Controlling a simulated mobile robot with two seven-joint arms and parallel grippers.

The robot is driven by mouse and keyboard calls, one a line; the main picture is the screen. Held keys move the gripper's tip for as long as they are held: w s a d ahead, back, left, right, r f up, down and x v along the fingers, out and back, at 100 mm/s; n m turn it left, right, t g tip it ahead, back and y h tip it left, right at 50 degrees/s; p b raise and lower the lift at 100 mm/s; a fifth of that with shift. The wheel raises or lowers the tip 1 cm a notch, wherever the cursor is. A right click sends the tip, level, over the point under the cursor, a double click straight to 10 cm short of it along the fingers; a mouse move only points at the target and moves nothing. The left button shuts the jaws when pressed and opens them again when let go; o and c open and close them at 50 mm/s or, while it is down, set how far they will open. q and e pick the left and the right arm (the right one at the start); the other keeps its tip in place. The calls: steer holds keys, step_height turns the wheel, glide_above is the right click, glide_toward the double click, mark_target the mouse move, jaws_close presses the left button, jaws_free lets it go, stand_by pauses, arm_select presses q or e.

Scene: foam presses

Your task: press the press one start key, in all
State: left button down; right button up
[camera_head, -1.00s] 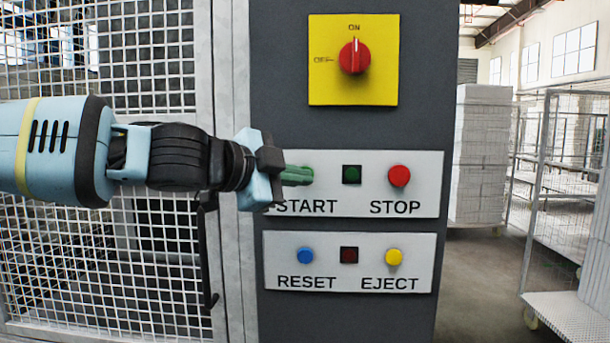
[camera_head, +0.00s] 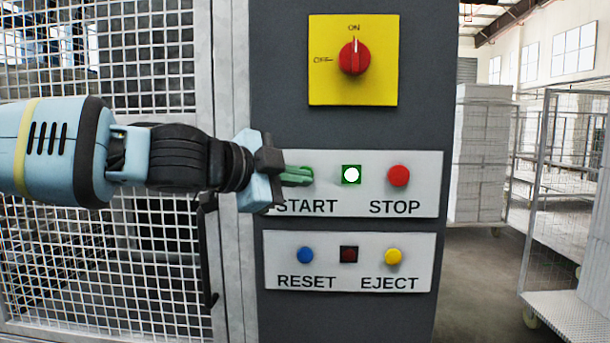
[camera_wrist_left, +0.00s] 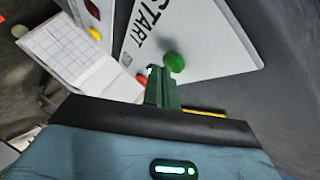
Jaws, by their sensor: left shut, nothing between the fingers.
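The start key shows as a round green button (camera_wrist_left: 174,62) beside the word START in the left wrist view. In the head view it is largely hidden by my gripper, above the START label (camera_head: 306,206). My left gripper (camera_head: 298,176) is shut and empty, its green fingers pointing at the key's place. In the left wrist view the fingertips (camera_wrist_left: 158,84) are right by the key; I cannot tell whether they touch it. The square lamp (camera_head: 351,174) right of the key glows white in a green frame. My right gripper is not in view.
The red STOP button (camera_head: 398,176) sits right of the lamp. Below are the blue RESET (camera_head: 305,255), a dark red lamp (camera_head: 349,255) and the yellow EJECT (camera_head: 393,256). The red rotary switch (camera_head: 354,57) above points to ON. A mesh guard (camera_head: 100,260) stands left.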

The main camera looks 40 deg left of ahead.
arm_select(q)
steer(key=shift+s+d, duration=0.25)
steer(key=shift+s, duration=0.15)
steer(key=shift+s+d, duration=0.45)
steer(key=shift+s, duration=0.25)
steer(key=shift+s+d, duration=0.4)
steer(key=shift+s, duration=0.35)
steer(key=shift+s+d, duration=0.45)
steer(key=shift+s, duration=0.25)
